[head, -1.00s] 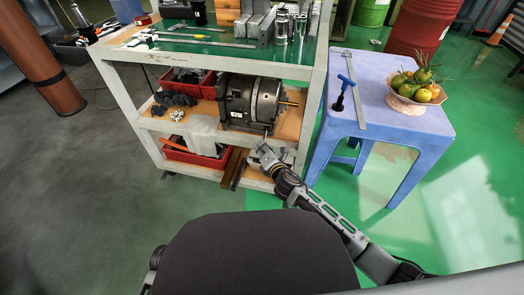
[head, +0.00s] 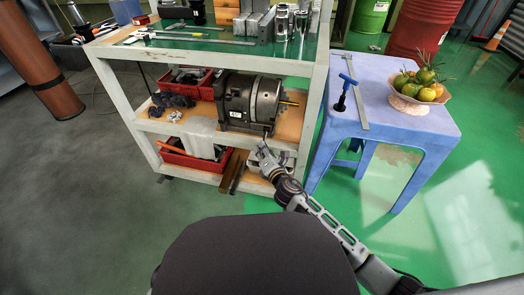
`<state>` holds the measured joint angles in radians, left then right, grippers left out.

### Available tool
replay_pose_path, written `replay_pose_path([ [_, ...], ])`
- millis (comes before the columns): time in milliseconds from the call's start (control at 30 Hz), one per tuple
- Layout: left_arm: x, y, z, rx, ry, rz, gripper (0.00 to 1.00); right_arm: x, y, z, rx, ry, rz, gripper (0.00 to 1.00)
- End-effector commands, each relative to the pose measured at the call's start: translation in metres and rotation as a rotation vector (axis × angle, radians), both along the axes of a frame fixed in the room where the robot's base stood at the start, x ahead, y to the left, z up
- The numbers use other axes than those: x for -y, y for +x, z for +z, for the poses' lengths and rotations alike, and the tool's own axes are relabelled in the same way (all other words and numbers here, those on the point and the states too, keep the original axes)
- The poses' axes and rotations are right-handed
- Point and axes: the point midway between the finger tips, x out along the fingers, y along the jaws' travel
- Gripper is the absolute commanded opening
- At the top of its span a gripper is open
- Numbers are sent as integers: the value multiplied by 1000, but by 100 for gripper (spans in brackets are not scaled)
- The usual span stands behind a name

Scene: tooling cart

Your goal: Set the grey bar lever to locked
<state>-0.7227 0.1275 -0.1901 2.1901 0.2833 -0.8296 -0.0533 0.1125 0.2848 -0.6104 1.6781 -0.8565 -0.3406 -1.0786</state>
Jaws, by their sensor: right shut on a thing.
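The grey bar lever (head: 266,133) is a thin bar at the lower front of the dark grey motor-like unit (head: 238,101) on the cart's middle shelf. It is small here, and its exact setting cannot be read. My right gripper (head: 263,146) reaches up from below to the lever's lower end, just in front of the shelf edge. It is shut on the lever, and its fingers hide the part they hold. My left gripper is out of view.
The white cart's shelf edge (head: 187,130) and right post (head: 312,105) are close to my right gripper. A blue table (head: 410,127) with a fruit bowl (head: 408,105) and a blue-handled tool (head: 347,84) stands to the right. Red bins (head: 187,156) sit left.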

Motion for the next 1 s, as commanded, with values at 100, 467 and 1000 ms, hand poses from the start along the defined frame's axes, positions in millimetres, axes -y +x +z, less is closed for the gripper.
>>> replay_pose_path([
  [100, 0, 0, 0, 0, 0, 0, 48, 1, 0, -2, -3, -3, -3, 0],
  [467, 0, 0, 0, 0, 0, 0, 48, 1, 0, -2, -2, -2, -2, 32],
  [1000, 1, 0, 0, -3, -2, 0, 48, 4, -9, 0, -2, -2, -2, 32],
])
